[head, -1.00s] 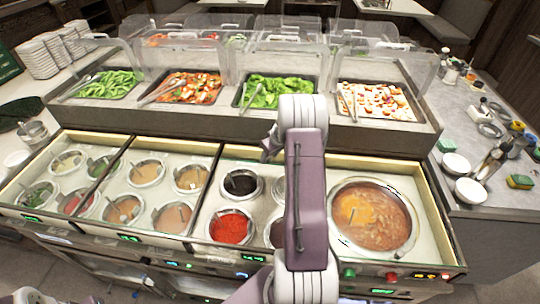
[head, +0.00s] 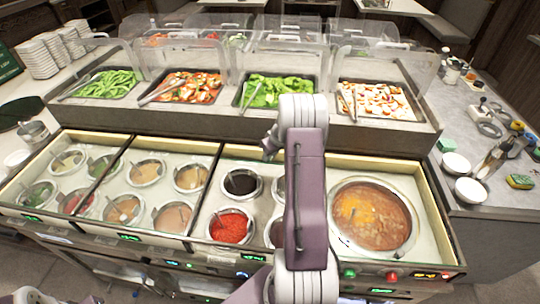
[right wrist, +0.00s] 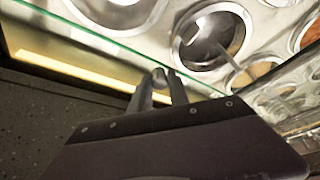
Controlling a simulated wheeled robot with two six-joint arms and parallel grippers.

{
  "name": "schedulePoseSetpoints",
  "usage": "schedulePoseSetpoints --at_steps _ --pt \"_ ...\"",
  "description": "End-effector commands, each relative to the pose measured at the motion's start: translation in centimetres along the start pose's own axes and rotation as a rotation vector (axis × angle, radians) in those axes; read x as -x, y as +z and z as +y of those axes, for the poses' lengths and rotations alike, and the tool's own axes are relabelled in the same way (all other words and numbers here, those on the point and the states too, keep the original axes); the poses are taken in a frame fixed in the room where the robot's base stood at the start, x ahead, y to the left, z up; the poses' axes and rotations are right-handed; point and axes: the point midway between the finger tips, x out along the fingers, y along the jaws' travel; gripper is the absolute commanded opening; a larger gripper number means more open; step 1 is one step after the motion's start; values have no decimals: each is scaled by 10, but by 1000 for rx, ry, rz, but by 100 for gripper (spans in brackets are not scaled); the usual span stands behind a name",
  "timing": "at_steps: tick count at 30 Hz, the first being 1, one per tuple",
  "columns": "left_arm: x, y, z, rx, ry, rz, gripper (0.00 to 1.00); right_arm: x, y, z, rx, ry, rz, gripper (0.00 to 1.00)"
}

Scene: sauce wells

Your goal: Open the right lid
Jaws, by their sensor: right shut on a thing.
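In the head view, my right gripper (head: 268,146) is over the back edge of the right well section, partly hidden by my own wrist. In the right wrist view, my right gripper (right wrist: 161,77) is shut on a small grey piece, which looks like a handle, beside the green edge of a clear glass pane (right wrist: 100,39). I take this pane for the right lid. The lid is too transparent to make out in the head view, so its angle is unclear. My left gripper is outside the view.
A raised salad shelf (head: 240,125) with clear guards stands behind. White bowls (head: 470,190) sit on the right counter.

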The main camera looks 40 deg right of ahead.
Motion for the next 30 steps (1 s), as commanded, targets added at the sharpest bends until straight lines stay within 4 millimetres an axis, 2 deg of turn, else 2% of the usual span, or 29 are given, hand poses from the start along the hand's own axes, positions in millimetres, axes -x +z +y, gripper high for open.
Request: schedulePoseSetpoints --at_steps 23,30 --pt "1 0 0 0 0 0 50 0 -1 1 0 0 0 0" --pt "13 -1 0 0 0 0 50 -6 -24 23 2 0 5 0"
